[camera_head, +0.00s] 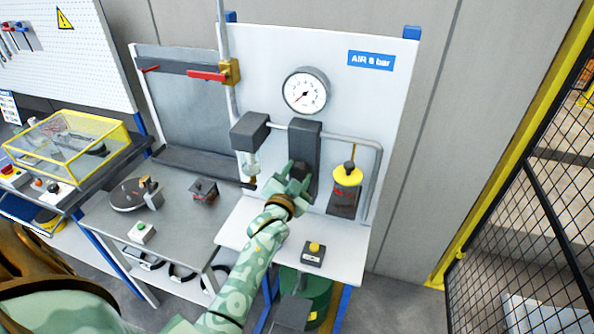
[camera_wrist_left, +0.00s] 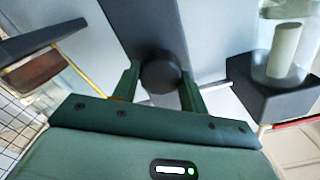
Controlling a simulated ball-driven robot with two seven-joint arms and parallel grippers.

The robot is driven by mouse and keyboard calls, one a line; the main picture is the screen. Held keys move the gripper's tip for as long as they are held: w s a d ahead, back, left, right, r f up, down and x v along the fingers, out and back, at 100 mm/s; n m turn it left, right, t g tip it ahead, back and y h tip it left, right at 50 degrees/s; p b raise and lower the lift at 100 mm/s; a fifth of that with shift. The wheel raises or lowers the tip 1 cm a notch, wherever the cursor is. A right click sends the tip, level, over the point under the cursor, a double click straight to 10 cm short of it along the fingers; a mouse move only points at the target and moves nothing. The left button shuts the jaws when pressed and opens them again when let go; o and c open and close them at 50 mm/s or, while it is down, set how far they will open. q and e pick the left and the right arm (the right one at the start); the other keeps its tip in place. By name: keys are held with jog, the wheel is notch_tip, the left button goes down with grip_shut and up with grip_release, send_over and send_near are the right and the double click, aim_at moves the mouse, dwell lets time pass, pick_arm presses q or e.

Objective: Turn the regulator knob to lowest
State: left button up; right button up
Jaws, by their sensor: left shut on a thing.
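The regulator is a dark upright block (camera_head: 304,142) on the white panel, below the round gauge (camera_head: 306,91). Its round black knob (camera_wrist_left: 160,74) sits between the fingers of my left gripper (camera_wrist_left: 159,88) in the left wrist view. In the head view my left gripper (camera_head: 296,178) reaches up to the lower part of the block and covers much of the knob. The left gripper is shut on the knob. The gauge has a red needle pointing to the lower left. My right gripper is not in view.
A mesh fence (camera_head: 520,200) stands at right.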

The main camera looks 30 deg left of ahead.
pick_arm(q)
jog(key=shift+f+n+p, duration=0.1)
jog(key=shift+n+p, duration=0.25)
jog(key=shift+n, duration=0.45)
jog(key=o, duration=1)
